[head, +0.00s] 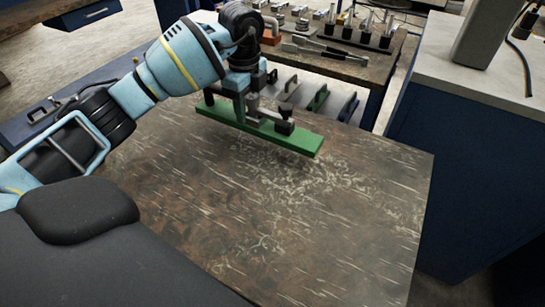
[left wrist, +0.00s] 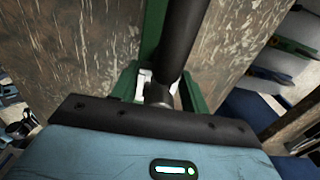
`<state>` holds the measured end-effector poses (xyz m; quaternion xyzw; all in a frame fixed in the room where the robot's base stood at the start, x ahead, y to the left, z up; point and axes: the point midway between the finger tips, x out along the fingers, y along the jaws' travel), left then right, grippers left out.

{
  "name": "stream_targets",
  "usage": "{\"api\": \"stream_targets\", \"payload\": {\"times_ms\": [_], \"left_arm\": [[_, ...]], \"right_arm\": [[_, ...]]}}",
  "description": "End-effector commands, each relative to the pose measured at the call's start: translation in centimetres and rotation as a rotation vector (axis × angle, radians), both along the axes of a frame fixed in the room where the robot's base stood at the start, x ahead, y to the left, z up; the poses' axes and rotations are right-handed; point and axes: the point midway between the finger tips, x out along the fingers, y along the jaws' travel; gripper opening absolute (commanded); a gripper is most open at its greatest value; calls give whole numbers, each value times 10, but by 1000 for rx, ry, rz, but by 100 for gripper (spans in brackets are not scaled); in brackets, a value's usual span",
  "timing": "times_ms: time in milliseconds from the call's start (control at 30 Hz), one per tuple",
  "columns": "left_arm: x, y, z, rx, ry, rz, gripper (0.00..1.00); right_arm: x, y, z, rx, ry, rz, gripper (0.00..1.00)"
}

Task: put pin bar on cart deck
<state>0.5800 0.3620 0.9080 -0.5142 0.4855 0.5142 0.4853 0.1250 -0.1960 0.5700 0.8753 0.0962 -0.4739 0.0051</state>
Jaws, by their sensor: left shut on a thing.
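In the left wrist view, green parts of the bar (left wrist: 152,28) show beyond my wrist, partly hidden by a dark cylinder. The deck (left wrist: 95,45) lies below. My right gripper is not in view.
Behind the deck is a workbench (head: 340,66) with metal parts, and several green and grey pieces (head: 318,98) sit below its edge. A blue cabinet with a pale top (head: 480,70) stands at the right. The deck's middle and near part are clear.

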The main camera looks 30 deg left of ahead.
Motion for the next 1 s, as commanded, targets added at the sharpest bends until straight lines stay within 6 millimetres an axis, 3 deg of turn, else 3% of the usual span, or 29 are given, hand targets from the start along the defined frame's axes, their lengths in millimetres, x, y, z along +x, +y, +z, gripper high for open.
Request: {"api": "stream_targets", "payload": {"times_ms": [500, 1000], "left_arm": [[-52, -86, -6, -2, -5, -4, 0], [-62, -102, -9, -1, -4, -3, 0]], "right_arm": [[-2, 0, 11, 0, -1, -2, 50], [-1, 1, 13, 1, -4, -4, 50]]}}
